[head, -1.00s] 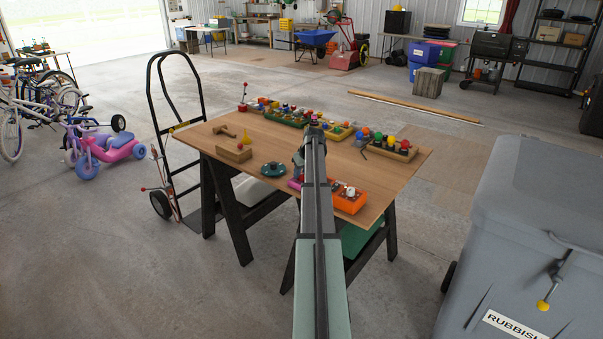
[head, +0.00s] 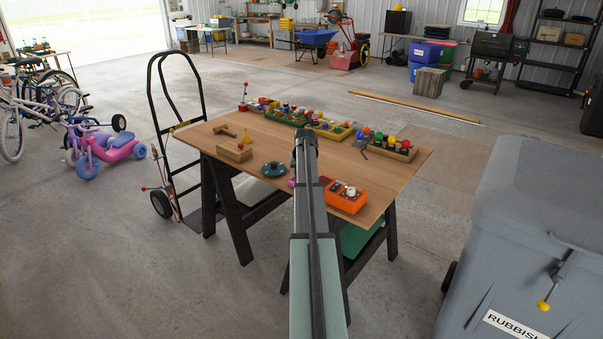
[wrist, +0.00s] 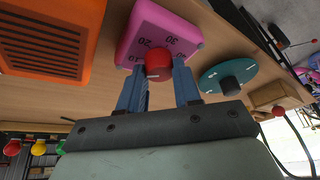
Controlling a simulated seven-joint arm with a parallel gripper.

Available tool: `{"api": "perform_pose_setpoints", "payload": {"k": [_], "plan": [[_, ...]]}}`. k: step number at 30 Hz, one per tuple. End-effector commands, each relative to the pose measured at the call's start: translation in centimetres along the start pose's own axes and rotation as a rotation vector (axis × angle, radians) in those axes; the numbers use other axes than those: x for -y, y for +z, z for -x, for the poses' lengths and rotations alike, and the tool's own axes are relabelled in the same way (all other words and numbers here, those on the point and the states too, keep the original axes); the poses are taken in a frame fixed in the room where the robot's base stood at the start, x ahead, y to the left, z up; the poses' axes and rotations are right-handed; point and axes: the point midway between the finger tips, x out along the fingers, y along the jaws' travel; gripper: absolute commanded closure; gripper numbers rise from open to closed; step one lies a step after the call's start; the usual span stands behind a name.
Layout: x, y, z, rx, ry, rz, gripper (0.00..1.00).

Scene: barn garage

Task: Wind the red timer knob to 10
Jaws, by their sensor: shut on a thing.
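The pink timer box (wrist: 170,25) fills the upper middle of the wrist view, with dark numbers such as 20 and 30 on its face. Its red knob (wrist: 158,64) sits between the two blue fingers of my gripper (wrist: 160,72), which is shut on it. A pointer mark on the knob cannot be made out, so its setting is unclear. In the head view only a sliver of the pink timer (head: 292,182) shows beside my arm. The knob and fingers are hidden there.
An orange box (head: 346,195) stands right of the timer and a teal round dial (head: 274,170) left of it. A wooden block (head: 234,151) lies farther left on the table (head: 225,130). Several coloured knobs line the far edge. A grey rubbish bin (head: 530,210) stands at right.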

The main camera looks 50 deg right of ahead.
Motion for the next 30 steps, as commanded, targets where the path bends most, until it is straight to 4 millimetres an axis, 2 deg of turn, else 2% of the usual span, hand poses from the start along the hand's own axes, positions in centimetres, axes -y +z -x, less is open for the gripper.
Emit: {"api": "perform_pose_setpoints", "payload": {"k": [8, 9, 16, 25, 30], "plan": [[0.0, 0.2, 0.0, 0.004, -0.001, 0.000, 0.98], [0.0, 0.2, 0.0, 0.004, -0.001, 0.000, 0.63], [0.0, 0.1, 0.0, 0.002, -0.001, 0.001, 0.42], [0.0, 0.1, 0.2, 0.001, -0.001, 0.001, 0.42], [0.0, 0.1, 1.9, 0.001, 0.000, 0.001, 0.42]]}}
